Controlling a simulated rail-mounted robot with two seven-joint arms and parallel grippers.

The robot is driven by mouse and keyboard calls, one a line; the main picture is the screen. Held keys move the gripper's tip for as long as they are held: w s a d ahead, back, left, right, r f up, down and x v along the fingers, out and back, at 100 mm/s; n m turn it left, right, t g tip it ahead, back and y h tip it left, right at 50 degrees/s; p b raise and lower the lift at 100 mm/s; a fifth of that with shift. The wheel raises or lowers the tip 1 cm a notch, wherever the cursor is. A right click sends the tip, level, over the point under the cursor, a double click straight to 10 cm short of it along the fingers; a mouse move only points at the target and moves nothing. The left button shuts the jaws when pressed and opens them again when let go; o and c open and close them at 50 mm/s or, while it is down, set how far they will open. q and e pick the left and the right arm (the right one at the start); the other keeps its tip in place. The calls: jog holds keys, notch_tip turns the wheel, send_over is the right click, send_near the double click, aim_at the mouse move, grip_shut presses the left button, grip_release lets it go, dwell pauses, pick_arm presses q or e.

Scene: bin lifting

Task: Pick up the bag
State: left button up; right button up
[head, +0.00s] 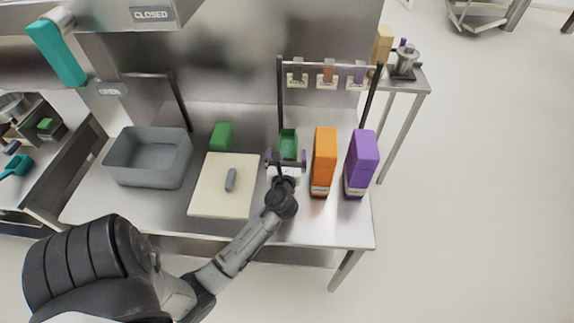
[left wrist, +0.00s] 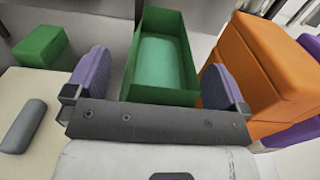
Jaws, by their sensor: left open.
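Three bag-like things stand on the steel table: an open-topped green bag (head: 288,143) with a lighter green thing inside, a tall orange bag (head: 324,158) and a tall purple bag (head: 361,160). The frames do not show which one the task means. My left gripper (head: 287,157) is open at the near side of the green bag. In the left wrist view, the green bag (left wrist: 161,97) lies between the purple fingers of my left gripper (left wrist: 155,78), with a gap on each side. The orange bag (left wrist: 258,75) stands close to the right finger. My right gripper is not in view.
A cream cutting board (head: 210,200) with a grey piece (head: 231,180) lies left of my left gripper. Beyond it is a green block (head: 221,136). A grey bin (head: 120,171) stands at the left. A rack (head: 327,64) rises behind the bags.

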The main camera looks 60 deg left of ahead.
pick_arm(q)
jog(key=shift+w+a, duration=0.15)
jog(key=shift+a, duration=0.15)
jog(key=c, duration=1)
jog(key=shift+d+r, duration=0.1)
jog(key=shift+c, duration=0.5)
